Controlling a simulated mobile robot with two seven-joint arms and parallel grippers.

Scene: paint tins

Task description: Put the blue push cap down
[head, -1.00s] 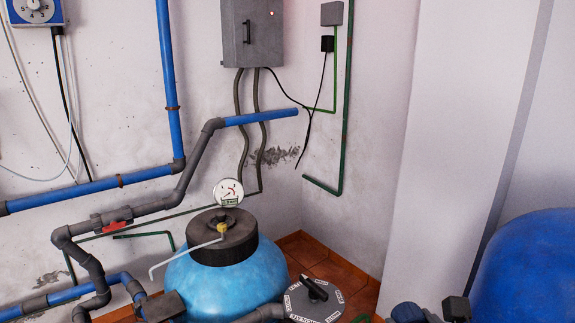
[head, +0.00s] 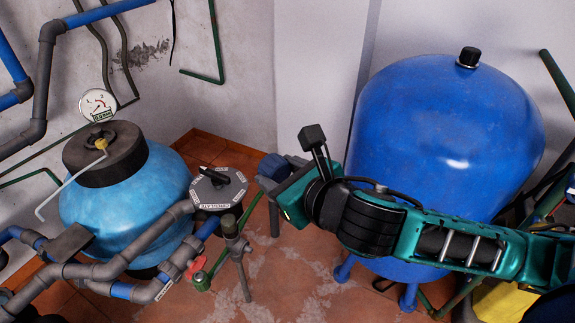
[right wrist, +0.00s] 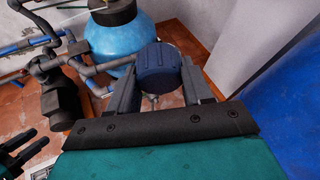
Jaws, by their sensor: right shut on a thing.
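The blue push cap (right wrist: 158,68) is a dark blue, ribbed round cap. In the right wrist view it sits between the two grey fingers of my right gripper (right wrist: 163,82). In the head view the right gripper (head: 270,173) is shut on the cap (head: 275,165), which appears held in the air over the tiled floor, just right of a grey valve head. The fingers partly hide the cap. My left gripper (right wrist: 28,143) shows as dark, finger-like parts at the left edge of the right wrist view; its opening is unclear.
A light blue filter tank (head: 135,190) with a gauge stands at the left, with grey and blue pipes around it. The labelled grey valve head (head: 218,187) is close to the gripper. A large blue tank (head: 450,130) stands at the right. Some tiled floor (head: 310,270) is bare.

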